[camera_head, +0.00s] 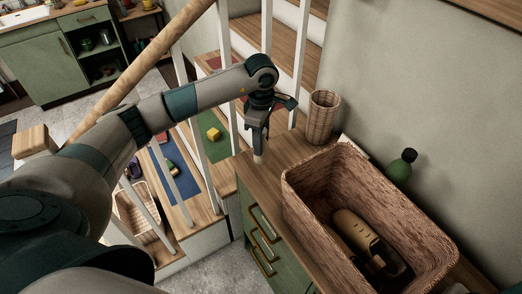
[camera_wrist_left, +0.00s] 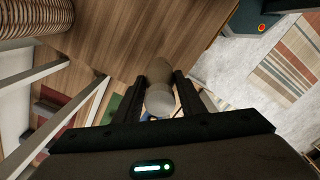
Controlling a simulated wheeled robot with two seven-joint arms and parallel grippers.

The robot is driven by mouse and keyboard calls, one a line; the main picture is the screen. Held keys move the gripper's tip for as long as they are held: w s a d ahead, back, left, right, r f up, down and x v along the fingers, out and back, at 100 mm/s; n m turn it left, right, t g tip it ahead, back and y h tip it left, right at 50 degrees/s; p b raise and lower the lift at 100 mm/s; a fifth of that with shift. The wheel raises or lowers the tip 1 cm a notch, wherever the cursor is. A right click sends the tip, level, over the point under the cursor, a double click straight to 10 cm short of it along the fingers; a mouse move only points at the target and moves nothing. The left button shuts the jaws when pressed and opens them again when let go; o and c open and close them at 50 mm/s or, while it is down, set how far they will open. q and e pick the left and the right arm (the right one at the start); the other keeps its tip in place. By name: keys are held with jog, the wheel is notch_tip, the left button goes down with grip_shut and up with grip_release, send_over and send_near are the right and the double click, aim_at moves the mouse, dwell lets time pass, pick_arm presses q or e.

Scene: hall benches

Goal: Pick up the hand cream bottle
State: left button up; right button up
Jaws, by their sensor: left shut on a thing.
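My left gripper (camera_head: 258,143) points down over the left end of a wooden cabinet top (camera_head: 262,178). It is shut on a small pale beige bottle, which looks like the hand cream bottle (camera_head: 257,159); only its lower end shows below the fingers. In the left wrist view the same bottle (camera_wrist_left: 159,98) is between the two dark fingers, its rounded end toward the camera. I cannot tell whether its far end touches the wood. My right gripper is not in view.
A large wicker basket (camera_head: 297,197) with a tan object (camera_head: 352,232) and dark things inside stands to the right on the cabinet. A wicker cylinder (camera_head: 322,118) stands behind. A green round bottle (camera_head: 400,168) is beyond the basket. White railing posts (camera_head: 200,150) stand close left.

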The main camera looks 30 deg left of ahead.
pick_arm(q)
notch_tip(320, 180, up, 5)
jog(key=shift+b, duration=0.9)
jog(key=shift+r, duration=0.45)
